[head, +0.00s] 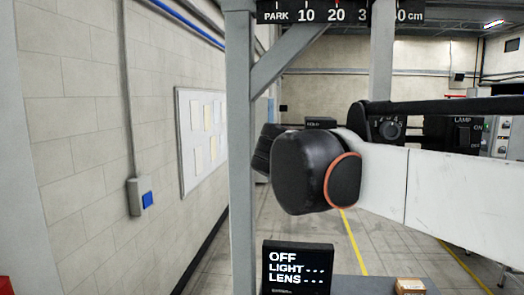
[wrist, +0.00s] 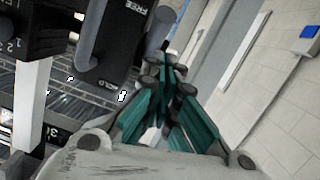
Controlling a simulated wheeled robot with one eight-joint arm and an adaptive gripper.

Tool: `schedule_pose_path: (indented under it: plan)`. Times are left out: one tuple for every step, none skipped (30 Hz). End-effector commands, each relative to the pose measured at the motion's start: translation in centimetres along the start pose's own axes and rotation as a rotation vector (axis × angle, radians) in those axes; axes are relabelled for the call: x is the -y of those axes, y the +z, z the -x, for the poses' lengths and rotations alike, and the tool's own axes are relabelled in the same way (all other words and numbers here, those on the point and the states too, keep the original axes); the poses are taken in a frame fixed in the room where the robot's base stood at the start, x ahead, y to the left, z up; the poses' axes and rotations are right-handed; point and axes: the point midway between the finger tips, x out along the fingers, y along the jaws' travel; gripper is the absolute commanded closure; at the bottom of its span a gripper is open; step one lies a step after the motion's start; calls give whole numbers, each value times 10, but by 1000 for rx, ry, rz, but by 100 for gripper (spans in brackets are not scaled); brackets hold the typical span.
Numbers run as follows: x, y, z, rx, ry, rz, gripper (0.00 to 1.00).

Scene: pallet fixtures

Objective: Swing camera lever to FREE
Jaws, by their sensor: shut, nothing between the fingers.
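In the wrist view a dark plate (wrist: 128,45) carries the word FREE near its top edge. A dark grey bar (wrist: 98,35) stands at its left and a grey rounded part (wrist: 160,27) at its right; I cannot tell for sure which is the camera lever. My gripper (wrist: 168,66), with teal fingers, is shut and empty. Its tips are just below the grey rounded part; whether they touch it is unclear. In the head view my arm hides the gripper and the lever.
In the head view a grey post (head: 241,150) stands left of my arm, under a ruler bar (head: 340,12) marked PARK. A black display (head: 297,268) reads OFF, LIGHT, LENS. A lamp control box (head: 466,134) is at the right. A wall board (head: 203,135) hangs beyond the post.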

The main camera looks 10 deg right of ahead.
Motion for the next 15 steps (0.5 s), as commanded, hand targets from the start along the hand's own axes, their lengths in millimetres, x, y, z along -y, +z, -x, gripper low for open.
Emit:
schedule_pose_path:
  plan:
    - [1,3,6,0,-2,0,100]
    - [2,8,10,0,-2,1,100]
    - [3,12,16,-1,-3,1,100]
    - [4,15,19,-1,-3,2,100]
    - [4,18,23,-1,-3,2,100]
    - [5,22,29,-1,-2,2,100]
    - [6,25,33,-1,-3,2,100]
    - [7,28,38,-1,-4,1,100]
    - [7,32,43,-1,-3,1,100]
    - [8,36,47,0,-3,1,100]
    - [9,39,52,-1,-4,1,100]
    - [10,42,57,-1,-4,2,100]
    - [10,45,61,0,-3,1,100]
    - [10,48,64,-1,-3,1,100]
    - [12,50,69,-1,-4,1,100]
